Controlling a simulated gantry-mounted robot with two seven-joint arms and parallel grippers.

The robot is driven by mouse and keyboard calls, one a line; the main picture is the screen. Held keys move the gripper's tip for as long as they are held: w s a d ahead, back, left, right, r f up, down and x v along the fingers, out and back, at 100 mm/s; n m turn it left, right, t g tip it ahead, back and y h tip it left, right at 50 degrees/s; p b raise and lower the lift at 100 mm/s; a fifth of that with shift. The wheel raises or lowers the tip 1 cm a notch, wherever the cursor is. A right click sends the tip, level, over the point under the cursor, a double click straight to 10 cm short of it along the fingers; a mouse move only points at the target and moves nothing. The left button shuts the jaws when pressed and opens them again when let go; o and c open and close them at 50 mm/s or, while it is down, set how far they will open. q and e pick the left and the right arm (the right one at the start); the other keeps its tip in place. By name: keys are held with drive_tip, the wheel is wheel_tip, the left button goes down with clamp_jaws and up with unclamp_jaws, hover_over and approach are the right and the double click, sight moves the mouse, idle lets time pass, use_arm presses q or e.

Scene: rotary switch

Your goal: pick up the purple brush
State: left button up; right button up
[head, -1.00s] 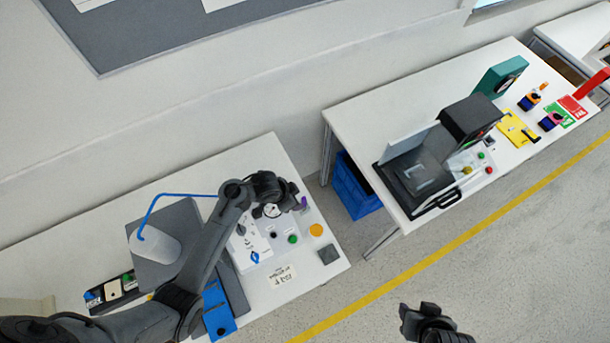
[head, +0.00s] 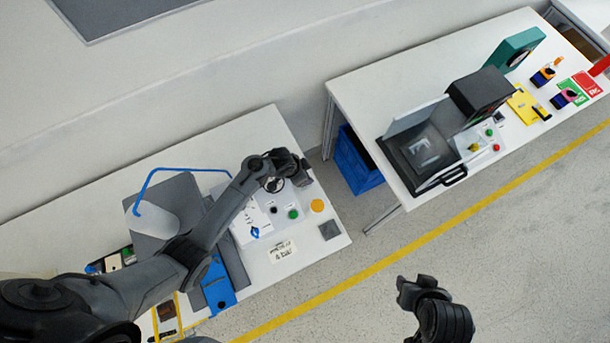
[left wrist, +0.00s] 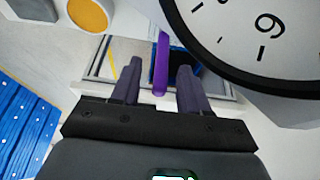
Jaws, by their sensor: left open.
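The purple brush (left wrist: 161,66) shows in the left wrist view as a slim upright strip. Its lower end lies between the two fingers of my left gripper (left wrist: 159,75), with a gap on either side. My left gripper is open. In the head view my left gripper (head: 302,177) is over the right part of the near table's panel and hides the brush. My right gripper (head: 412,290) is low in the head view, over the floor, away from both tables; its jaws are too unclear to read.
A round dial (left wrist: 262,38) is close on the right of my left gripper in the left wrist view. The panel has a green button (head: 293,214) and an orange disc (head: 317,206). A blue crate (head: 358,170) stands under the far table (head: 350,85).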

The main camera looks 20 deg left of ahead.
use_arm(q)
drive_tip(key=shift+x, duration=1.1)
drive_tip(key=shift+c, duration=0.3)
clamp_jaws()
drive_tip(key=shift+r, duration=0.1)
drive_tip(key=shift+r, duration=0.8)
wheel_tip(320, 180, up, 2)
drive_tip(key=shift+r, duration=0.2)
drive_tip(key=s+d+r, duration=0.1)
drive_tip(key=d+r, duration=0.2)
drive_tip(key=d, duration=0.2)
drive_tip(key=s+d+r+b, duration=0.1)
drive_tip(key=d+r, duration=0.3)
drive_tip(key=d, duration=0.2)
drive_tip(key=shift+s+d, duration=0.15)
drive_tip(key=shift+s, duration=0.25)
